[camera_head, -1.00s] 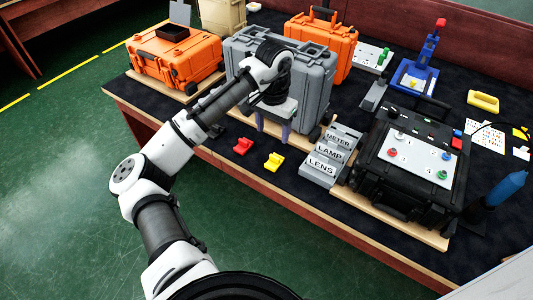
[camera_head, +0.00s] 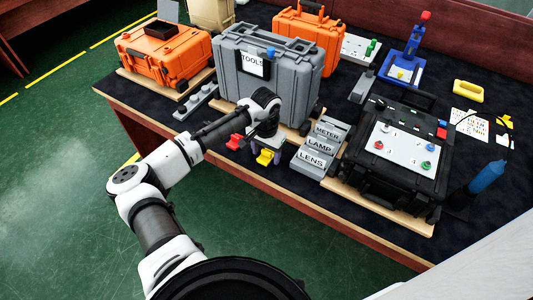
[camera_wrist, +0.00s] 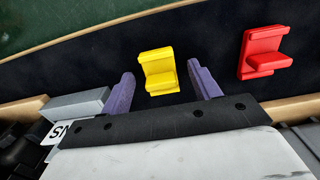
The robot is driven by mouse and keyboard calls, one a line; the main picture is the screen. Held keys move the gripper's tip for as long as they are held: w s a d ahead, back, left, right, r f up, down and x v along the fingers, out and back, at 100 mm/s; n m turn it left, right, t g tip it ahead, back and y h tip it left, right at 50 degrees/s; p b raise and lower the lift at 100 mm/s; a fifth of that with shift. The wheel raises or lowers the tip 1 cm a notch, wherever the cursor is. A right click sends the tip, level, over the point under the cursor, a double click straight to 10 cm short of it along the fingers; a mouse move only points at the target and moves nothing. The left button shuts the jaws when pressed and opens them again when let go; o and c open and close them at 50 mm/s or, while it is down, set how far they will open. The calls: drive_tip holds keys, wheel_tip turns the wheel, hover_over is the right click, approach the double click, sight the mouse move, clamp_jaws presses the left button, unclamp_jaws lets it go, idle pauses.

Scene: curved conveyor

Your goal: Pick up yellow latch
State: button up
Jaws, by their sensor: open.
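The yellow latch (camera_wrist: 158,72) lies on the dark table mat in the wrist view, with an upright back and a step at its front. My gripper (camera_wrist: 160,84) is open, its two purple fingers standing left and right of the latch with gaps on both sides. In the head view the yellow latch (camera_head: 265,157) shows just beside my gripper (camera_head: 264,152), which partly hides it. The red latch (camera_wrist: 263,52) lies to the right in the wrist view, outside the fingers. It also shows in the head view (camera_head: 235,141), left of the yellow one.
Grey blocks labelled METER, LAMP and LENS (camera_head: 318,146) stand close to the right of my gripper. The grey TOOLS case (camera_head: 285,80) stands behind it. A black panel case (camera_head: 375,181) is farther right. The table's front edge (camera_head: 300,194) is near.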

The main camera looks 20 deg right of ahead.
drive_tip(key=shift+f, duration=0.1)
drive_tip(key=shift+c, duration=0.4)
drive_tip(key=c, duration=1)
drive_tip(key=shift+r, duration=0.2)
wheel_tip(320, 180, up, 19)
drive_tip(key=b, duration=0.4)
wheel_tip(320, 180, up, 4)
drive_tip(key=p, duration=0.5)
hover_over(266, 152)
drive_tip(key=shift+r, duration=0.1)
